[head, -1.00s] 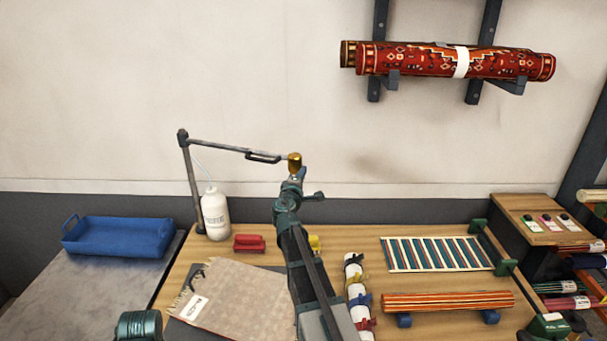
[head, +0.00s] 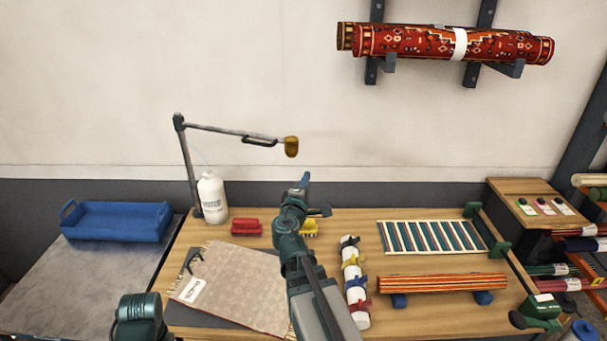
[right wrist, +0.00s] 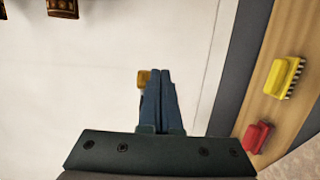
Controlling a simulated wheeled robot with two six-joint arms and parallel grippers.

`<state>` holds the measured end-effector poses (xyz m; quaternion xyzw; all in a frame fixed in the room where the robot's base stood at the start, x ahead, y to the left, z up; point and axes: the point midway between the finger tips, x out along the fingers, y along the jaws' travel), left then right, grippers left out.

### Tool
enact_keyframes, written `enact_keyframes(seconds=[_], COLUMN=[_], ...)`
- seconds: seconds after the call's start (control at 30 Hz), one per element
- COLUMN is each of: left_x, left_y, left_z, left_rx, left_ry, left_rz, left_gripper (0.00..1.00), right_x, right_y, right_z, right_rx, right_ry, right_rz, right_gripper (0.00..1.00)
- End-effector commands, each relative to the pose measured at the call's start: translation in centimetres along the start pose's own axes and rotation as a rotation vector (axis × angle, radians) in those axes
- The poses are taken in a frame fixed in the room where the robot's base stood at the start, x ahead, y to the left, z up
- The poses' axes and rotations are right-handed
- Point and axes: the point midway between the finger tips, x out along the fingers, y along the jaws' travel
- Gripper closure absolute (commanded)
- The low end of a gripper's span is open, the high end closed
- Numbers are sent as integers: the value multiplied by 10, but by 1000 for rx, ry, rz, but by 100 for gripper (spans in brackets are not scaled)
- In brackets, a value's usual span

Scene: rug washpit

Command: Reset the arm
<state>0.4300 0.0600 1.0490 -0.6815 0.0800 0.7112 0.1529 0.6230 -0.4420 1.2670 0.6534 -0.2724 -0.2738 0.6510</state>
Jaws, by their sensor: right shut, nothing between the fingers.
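My right gripper (head: 304,181) is raised above the wooden table (head: 350,223), its arm coming up from the bottom centre. In the right wrist view its two blue fingers (right wrist: 160,75) are together with nothing between them. A jointed stand arm (head: 225,131) with a brass-coloured head (head: 291,146) reaches over the table, just above and left of the gripper in the head view. The brass head also shows behind the fingers in the right wrist view (right wrist: 143,78). Part of my left arm (head: 139,318) shows at the bottom left; its gripper is out of view.
On the table are a beige rug piece (head: 238,285), a white bottle (head: 212,198), a red brush (head: 246,227), a yellow brush (head: 310,228), a white clip-on tube (head: 351,270), a striped woven piece (head: 432,237) and a striped roll (head: 442,284). A blue tray (head: 115,222) stands left.

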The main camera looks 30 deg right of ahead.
Motion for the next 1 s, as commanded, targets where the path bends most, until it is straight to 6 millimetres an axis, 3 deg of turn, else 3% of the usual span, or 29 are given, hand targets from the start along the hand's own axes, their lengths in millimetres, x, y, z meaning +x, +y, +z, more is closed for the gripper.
enact_keyframes(seconds=[0.47,0.6,0.67,0.77,1.0], left_x=[0,4,7,15,31], left_y=[0,0,1,1,3], left_z=[0,0,0,-1,-2], left_rx=[0,0,0,0,0], left_ry=[0,0,0,0,0], left_rz=[0,0,0,0,0], left_gripper=[100,100,100,100,100], right_x=[0,-8,-18,-48,-167], right_y=[0,-11,-26,-66,-180], right_z=[0,-6,-13,-32,-86], right_rx=[0,54,115,250,441], right_ry=[-1,-19,-43,-103,-258], right_rz=[0,-34,-81,-222,-709], right_gripper=[100,100,100,100,100])
